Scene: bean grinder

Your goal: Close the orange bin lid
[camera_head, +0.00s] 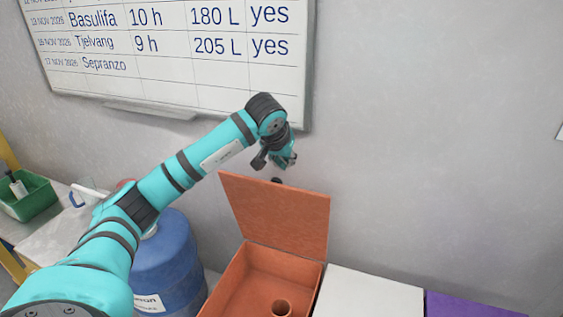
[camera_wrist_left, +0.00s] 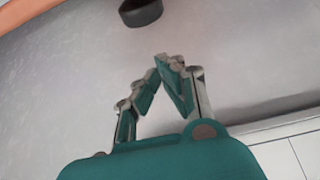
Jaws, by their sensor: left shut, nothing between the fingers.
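The orange bin (camera_head: 232,284) stands low in the middle of the head view. Its lid (camera_head: 275,212) is open and stands nearly upright at the back edge, near the wall. My left gripper (camera_head: 277,178) is shut and empty, just above and behind the lid's top edge in the picture. I cannot tell whether it touches the lid. In the left wrist view the fingertips of my left gripper (camera_wrist_left: 165,62) meet against a grey wall. My right gripper is not in view.
A blue barrel (camera_head: 168,262) stands left of the bin. A white box (camera_head: 370,294) and a purple one (camera_head: 465,304) are to its right. A whiteboard (camera_head: 185,55) hangs on the wall above. A green tray (camera_head: 32,200) sits at far left.

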